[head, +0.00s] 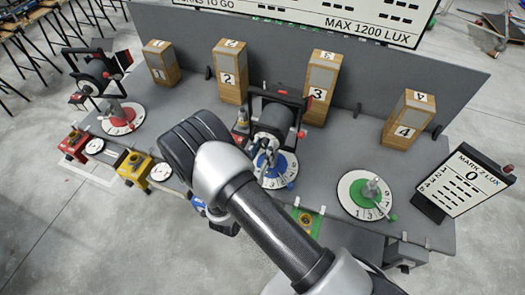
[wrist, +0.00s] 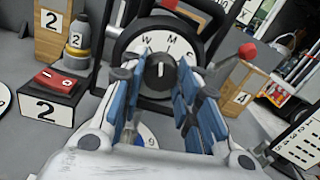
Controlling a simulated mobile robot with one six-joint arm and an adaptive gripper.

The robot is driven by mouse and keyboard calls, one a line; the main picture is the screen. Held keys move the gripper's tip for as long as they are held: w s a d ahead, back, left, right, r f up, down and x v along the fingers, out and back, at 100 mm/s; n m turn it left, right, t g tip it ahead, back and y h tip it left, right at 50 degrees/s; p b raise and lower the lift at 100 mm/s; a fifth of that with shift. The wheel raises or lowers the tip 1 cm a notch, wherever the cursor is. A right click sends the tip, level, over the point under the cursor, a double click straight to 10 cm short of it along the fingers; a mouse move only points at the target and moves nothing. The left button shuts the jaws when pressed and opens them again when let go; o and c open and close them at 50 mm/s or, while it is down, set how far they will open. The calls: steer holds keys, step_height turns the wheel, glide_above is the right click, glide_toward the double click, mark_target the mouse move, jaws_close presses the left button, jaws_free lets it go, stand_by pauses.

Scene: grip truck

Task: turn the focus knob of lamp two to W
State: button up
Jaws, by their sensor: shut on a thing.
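Lamp two (head: 272,122) is a dark lamp on a white dial with a blue hub, near the middle of the bench in the head view. The focus knob (wrist: 160,70) is dark with a white mark pointing about straight up, between W and M. My gripper (wrist: 166,62) has its blue-padded fingertips on either side of the knob and is shut on it. The exact contact is partly hidden by the fingertips.
A box with a red top marked 2 (wrist: 55,85) stands left in the wrist view. Wooden blocks, such as block 3 (head: 319,88), line the bench's back. A red-dial lamp (head: 95,75) stands left, a green dial (head: 365,195) right, and a lux display (head: 468,180) far right.

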steer(key=shift+n+b, duration=0.6)
steer(key=shift+n, duration=1.8)
steer(key=o, duration=1.1)
steer(key=shift+c, duration=0.2)
steer(key=v, duration=1.2)
steer(key=shift+d, duration=0.2)
